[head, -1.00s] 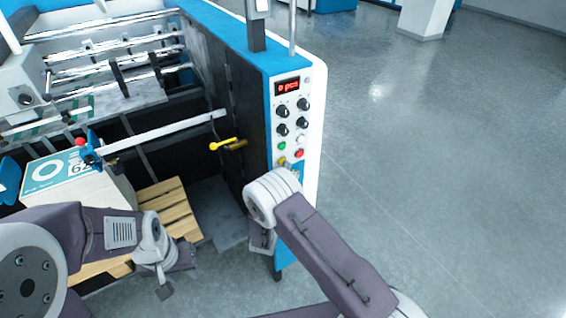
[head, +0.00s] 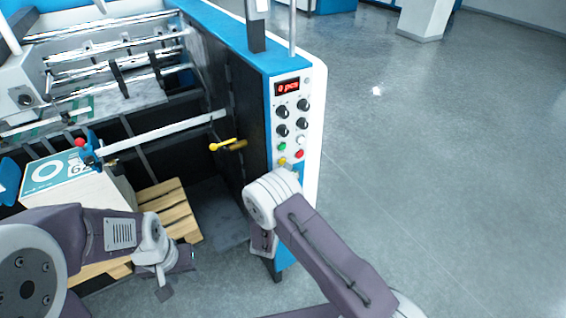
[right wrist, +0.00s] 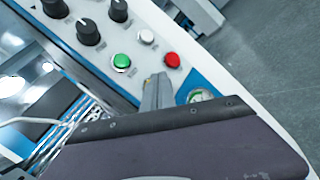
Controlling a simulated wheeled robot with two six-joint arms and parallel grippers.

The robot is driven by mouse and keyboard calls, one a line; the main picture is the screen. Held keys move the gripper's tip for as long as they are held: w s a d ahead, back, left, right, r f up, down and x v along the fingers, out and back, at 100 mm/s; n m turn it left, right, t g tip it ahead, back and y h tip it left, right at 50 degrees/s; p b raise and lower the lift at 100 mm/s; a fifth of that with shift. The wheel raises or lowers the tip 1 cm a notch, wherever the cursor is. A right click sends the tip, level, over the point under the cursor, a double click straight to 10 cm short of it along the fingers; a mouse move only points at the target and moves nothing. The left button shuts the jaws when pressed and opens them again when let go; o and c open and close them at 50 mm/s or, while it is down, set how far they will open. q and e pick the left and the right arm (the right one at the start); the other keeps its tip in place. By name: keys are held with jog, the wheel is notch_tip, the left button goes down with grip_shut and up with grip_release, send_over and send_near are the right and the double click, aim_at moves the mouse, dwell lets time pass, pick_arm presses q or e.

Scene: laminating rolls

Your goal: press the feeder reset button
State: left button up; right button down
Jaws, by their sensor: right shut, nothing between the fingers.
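The control panel (head: 311,100) on the machine's end carries a green button (head: 282,147), a white button (head: 300,140) and a red button (head: 299,154) below black knobs. In the right wrist view the green button (right wrist: 121,62), white button (right wrist: 147,37) and red button (right wrist: 172,60) show clearly. I cannot read which one is labelled reset. My right gripper (right wrist: 157,88) is shut and empty, its tips just below the green and red buttons; contact cannot be told. In the head view my right wrist largely hides it. My left gripper (head: 165,290) hangs low at the left, its jaws unclear.
A red-lit display (head: 288,88) sits above the knobs (head: 282,112). A yellow-handled lever (head: 222,145) juts out left of the panel. A stack with a teal top (head: 52,172) stands on a wooden pallet (head: 172,205). The floor (head: 450,180) at right is clear.

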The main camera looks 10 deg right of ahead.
jog(key=shift+s+d, duration=0.1)
jog(key=shift+s, duration=0.2)
jog(key=shift+s, duration=0.1)
jog(key=s, duration=0.1)
jog(key=s+d, duration=0.1)
jog(key=s, duration=0.2)
jog(key=shift+s+d+p, duration=0.25)
jog(key=shift+d+p, duration=0.1)
dwell(0.4)
